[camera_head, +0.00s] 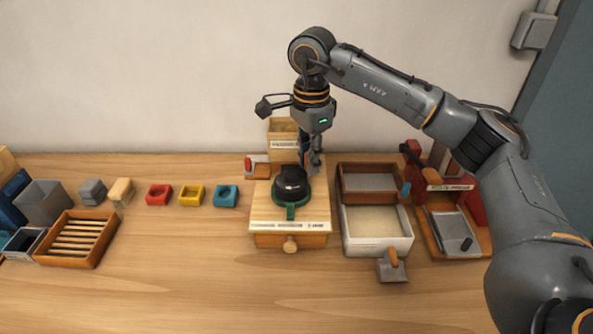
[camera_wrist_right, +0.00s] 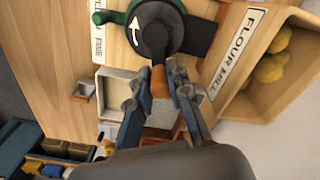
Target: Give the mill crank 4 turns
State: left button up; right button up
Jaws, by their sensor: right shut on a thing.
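The mill is a wooden box (camera_head: 318,215) with a small drawer and round knob at its front, in the middle of the table. A black crank hub (camera_head: 291,182) sits on its top inside a green ring. In the wrist view the hub (camera_wrist_right: 153,38) carries a white arrow, and the orange-brown crank handle (camera_wrist_right: 159,82) stands between my fingers. My right gripper (camera_head: 311,168) reaches down from above at the mill's back right. It is shut on the crank handle, which the fingers partly hide. My left gripper is not in view.
A box holding yellowish round things (camera_wrist_right: 270,68) is behind the mill. Trays (camera_head: 347,228) and a red press (camera_head: 465,200) stand right of it. Red, yellow and blue small blocks (camera_head: 192,196) and a slatted tray (camera_head: 75,262) lie left. The front table is clear.

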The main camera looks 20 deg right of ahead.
jog(key=o, duration=0.9)
jog(key=shift+r, duration=0.1)
notch_tip(320, 180, up, 7)
jog(key=p, duration=0.5)
jog(key=shift+r, duration=0.2)
jog(key=shift+c, duration=0.5)
grip_shut()
jog(key=shift+f, duration=0.1)
